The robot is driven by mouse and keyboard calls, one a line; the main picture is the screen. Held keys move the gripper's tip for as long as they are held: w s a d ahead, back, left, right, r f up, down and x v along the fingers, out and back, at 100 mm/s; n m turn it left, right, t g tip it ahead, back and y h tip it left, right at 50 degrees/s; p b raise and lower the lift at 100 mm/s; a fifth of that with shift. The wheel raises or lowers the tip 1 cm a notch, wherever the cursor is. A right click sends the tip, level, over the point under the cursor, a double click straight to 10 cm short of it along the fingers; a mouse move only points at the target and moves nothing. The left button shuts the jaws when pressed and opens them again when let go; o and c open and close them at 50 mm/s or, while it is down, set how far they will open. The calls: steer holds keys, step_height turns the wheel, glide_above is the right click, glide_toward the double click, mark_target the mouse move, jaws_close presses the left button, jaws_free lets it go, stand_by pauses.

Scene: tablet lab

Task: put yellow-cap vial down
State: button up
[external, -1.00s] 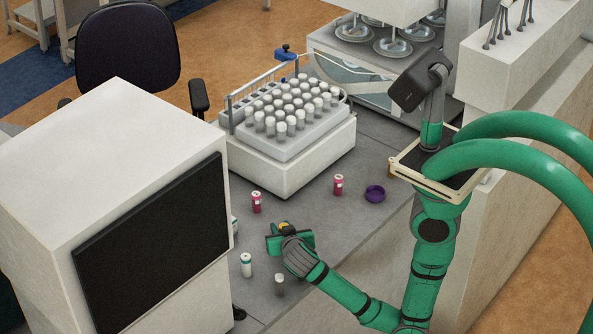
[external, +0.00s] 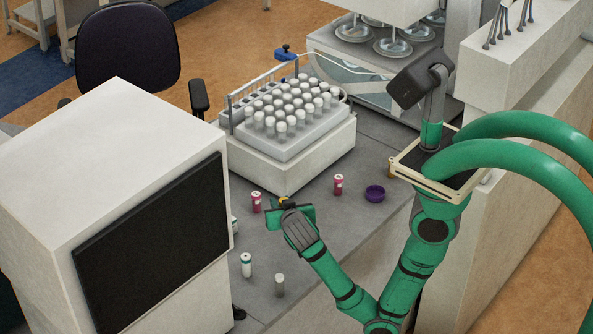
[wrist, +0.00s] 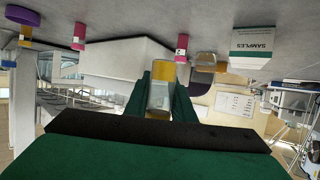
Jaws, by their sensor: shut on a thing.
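The yellow-cap vial (wrist: 160,92) is between my gripper's green fingers in the wrist view, with its clear part nearest the camera. In the external view only a small yellow spot (external: 285,200) of it shows at my gripper (external: 290,208). My gripper is shut on the vial over the grey bench, close to the near pink vial (external: 256,202). I cannot tell whether the vial touches the bench.
Another pink vial (external: 338,185) and a purple dish (external: 375,193) are to the right. A white-capped vial (external: 246,265) and a grey-capped vial (external: 279,285) stand at the front. The vial rack (external: 290,145) is behind. A SAMPLES box (wrist: 252,48) shows in the wrist view.

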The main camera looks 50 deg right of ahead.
steer(key=d+f+m+g+h, duration=0.1)
steer(key=d, duration=0.4)
steer(key=d+f+m+g+h, duration=0.1)
steer(key=d, duration=0.5)
steer(key=s+d+f+m+g+h, duration=0.1)
steer(key=d+f, duration=0.1)
steer(key=d, duration=0.3)
steer(key=shift+d+m, duration=0.35)
steer(key=shift+m, duration=0.05)
steer(key=shift+f, duration=2.55)
steer(key=shift+f, duration=0.1)
steer(key=o, duration=1)
steer(key=v, duration=1.2)
steer(key=shift+w+a, duration=0.1)
steer(key=shift+w, duration=0.05)
